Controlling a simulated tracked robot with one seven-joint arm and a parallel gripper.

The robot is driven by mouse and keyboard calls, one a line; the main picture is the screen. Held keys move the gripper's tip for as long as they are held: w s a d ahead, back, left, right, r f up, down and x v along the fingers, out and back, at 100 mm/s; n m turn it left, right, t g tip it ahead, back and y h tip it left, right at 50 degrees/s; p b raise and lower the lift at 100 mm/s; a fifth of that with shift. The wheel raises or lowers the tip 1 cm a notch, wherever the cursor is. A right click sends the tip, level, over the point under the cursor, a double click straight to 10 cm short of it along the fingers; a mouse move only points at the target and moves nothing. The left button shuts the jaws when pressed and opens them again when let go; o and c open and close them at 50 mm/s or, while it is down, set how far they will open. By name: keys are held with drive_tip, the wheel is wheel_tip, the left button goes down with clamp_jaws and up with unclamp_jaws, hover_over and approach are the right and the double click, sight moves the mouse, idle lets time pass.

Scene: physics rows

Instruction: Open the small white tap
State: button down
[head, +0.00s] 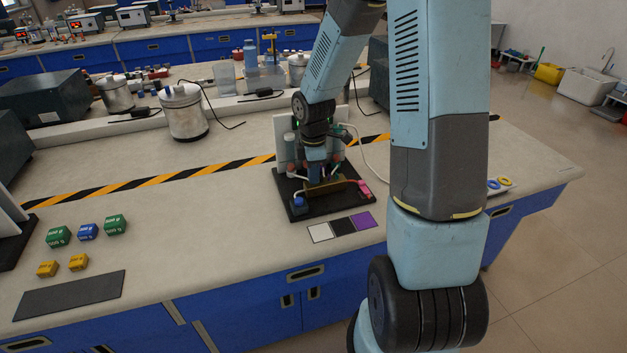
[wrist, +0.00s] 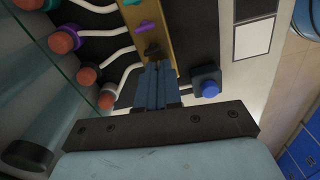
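My gripper (wrist: 160,66) points at a brass manifold bar (wrist: 160,25) in the wrist view. Its two blue-grey fingers lie side by side, close together, over the bar's lower end. A purple tap (wrist: 145,27) and a small black tap (wrist: 152,50) show on the bar just beyond the fingertips. I do not see a white tap; the fingers cover the part of the bar beyond the black one. I cannot tell whether anything is between them. In the head view my gripper (head: 315,168) is down at the apparatus on a black base (head: 330,202), mostly hiding the bar.
White tubes run from the bar to red-ended fittings (wrist: 87,75) beside a clear panel. A box with a blue knob (wrist: 208,88) sits close right of the fingers. White (head: 320,233), black and purple squares lie before the base. The bench front is mostly clear.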

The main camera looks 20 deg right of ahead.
drive_tip(key=c, duration=1.8)
unclamp_jaws()
drive_tip(key=shift+n, duration=0.5)
drive_tip(key=shift+o, duration=0.9)
drive_tip(key=shift+r, duration=3.5)
drive_tip(key=shift+r, duration=0.1)
